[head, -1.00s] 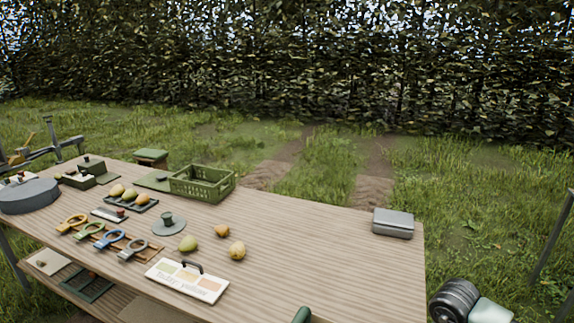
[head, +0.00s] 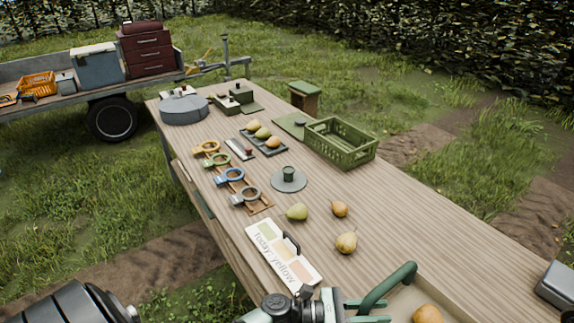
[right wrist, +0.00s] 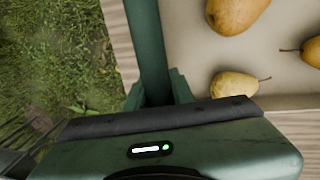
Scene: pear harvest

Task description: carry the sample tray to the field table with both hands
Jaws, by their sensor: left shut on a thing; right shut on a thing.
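The sample tray (head: 402,302) is a pale tray with green handles, cut off by the bottom edge of the head view. My left gripper (head: 368,311) is shut on its near green handle (head: 392,284). A yellow pear (head: 428,314) lies in the tray. In the right wrist view, my right gripper (right wrist: 155,92) is shut on a green handle (right wrist: 147,40), and several yellow pears (right wrist: 234,85) lie on the pale tray floor (right wrist: 190,50). The wooden field table (head: 440,230) is below and beyond the tray. I cannot tell whether the tray touches it.
Loose pears (head: 346,243), a sign card (head: 280,250), coloured rings (head: 230,175) and a green crate (head: 340,145) occupy the table's middle and far part. A grey box (head: 556,285) is at the right edge. Bare wood lies between the crate and the tray.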

